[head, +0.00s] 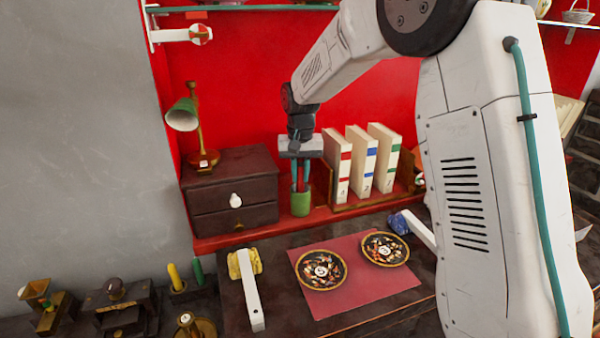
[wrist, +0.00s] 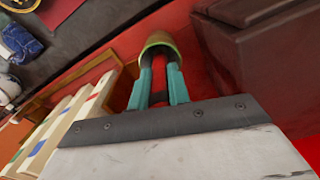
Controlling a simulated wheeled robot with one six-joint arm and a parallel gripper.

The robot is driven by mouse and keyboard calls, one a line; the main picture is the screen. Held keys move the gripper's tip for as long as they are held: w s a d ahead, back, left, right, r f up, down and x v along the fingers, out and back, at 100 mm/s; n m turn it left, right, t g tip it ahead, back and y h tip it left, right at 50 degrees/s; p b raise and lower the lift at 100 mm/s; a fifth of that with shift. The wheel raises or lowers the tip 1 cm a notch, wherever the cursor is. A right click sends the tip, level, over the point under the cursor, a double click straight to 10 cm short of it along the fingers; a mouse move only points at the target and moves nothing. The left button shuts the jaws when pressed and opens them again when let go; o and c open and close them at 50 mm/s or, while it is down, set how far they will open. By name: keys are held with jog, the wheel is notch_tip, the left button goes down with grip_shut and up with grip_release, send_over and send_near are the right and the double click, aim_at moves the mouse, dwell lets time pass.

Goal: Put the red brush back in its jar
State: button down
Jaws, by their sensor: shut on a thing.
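The green jar (head: 300,205) stands upright on the red shelf, between the dark drawer box and the white binders. My gripper (head: 300,186) points down right above it, its teal fingertips at the jar's rim. The fingers are shut on the red brush (head: 300,176), a narrow red strip between them. In the wrist view the brush (wrist: 158,78) lies between the fingers and leads to the jar (wrist: 157,41). The brush's lower end is hidden at the jar's mouth, so I cannot tell how deep it sits.
The dark drawer box (head: 232,190) stands close left of the jar. White binders (head: 362,165) in a wooden holder stand close right. A green lamp (head: 190,125) is on the box. Two patterned bowls (head: 320,270) lie on a red mat (head: 345,298) in front.

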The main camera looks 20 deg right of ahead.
jog(key=c, duration=1.3)
grip_release()
jog(key=shift+f, duration=0.1)
notch_tip(320, 180, up, 12)
jog(key=shift+r, duration=0.15)
jog(key=shift+s+r, duration=0.15)
jog(key=shift+s, duration=0.05)
jog(key=s+d+r+n, duration=0.1)
jog(key=s+r, duration=0.1)
jog(key=s, duration=0.8)
jog(key=s+d+r, duration=0.1)
jog(key=s+r, duration=0.2)
jog(key=s, duration=0.8)
jog(key=s+f, duration=0.2)
jog(key=s, duration=0.4)
jog(key=s+f+n+t, duration=0.1)
jog(key=s+f, duration=0.2)
jog(key=s, duration=0.4)
jog(key=s+d+f+n, duration=0.1)
jog(key=s+f, duration=0.1)
jog(key=s, duration=0.4)
jog(key=shift+s+f, duration=0.15)
jog(key=shift+s, duration=0.05)
